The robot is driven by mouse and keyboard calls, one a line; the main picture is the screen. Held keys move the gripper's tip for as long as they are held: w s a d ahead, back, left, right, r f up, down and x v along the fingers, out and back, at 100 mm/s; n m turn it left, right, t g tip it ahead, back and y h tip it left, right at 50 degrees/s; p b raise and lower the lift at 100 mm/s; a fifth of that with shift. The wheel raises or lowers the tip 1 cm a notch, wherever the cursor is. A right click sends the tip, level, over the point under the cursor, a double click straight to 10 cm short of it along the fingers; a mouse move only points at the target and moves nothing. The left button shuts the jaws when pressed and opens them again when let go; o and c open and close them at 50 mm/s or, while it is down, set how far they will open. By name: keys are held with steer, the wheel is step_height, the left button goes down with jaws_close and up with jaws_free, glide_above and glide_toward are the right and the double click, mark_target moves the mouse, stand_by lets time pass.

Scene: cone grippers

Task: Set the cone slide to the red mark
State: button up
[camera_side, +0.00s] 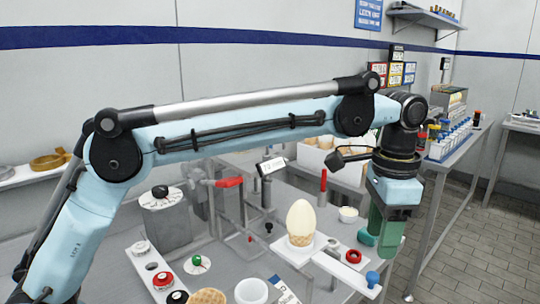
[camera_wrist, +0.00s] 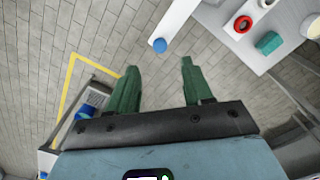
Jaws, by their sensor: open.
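A pale egg-shaped scoop on a ribbed cone (camera_side: 301,239) stands upright on a white plate on the bench. A white bar (camera_side: 338,271) runs from beside it to the bench's front right and ends in a blue knob (camera_side: 372,279); it looks like the cone slide. The wrist view also shows the blue knob (camera_wrist: 160,46) at the bar's end, beyond my fingertips. My gripper (camera_side: 381,240) is open and empty, its green fingers pointing down near the bench's right edge; they also show in the wrist view (camera_wrist: 159,68). I cannot make out which red part is the mark.
A red ring (camera_side: 353,256) lies near the bar. A red handle (camera_side: 229,182) and a red-topped post (camera_side: 323,185) stand farther back. Red and green knobs, a waffle piece (camera_side: 207,297) and a white cup (camera_side: 251,291) are at the front left. Open floor lies right of the bench.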

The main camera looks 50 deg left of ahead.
mark_target(373, 274)
step_height(373, 274, down, 8)
steer(key=shift+r, duration=0.1)
stand_by(0.4)
jaws_close()
